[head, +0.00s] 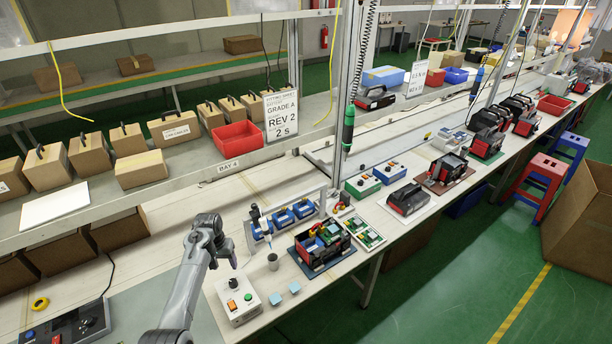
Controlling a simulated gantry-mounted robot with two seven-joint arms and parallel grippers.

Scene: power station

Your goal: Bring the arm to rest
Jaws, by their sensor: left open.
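My left arm comes in from the bottom left and bends over at the top. Its left gripper (234,264) points down above the bench, over a white control box (238,298) with an orange and a green button. The gripper is open and nothing shows between its fingers. The fingers are small in this view. My right gripper is not in view.
A dark cup (273,262) and two light-blue blocks (275,299) are close to the right. An open black-and-red case (322,246) lies beyond. A green screwdriver (348,128) hangs overhead. A black control panel (70,324) lies at bottom left.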

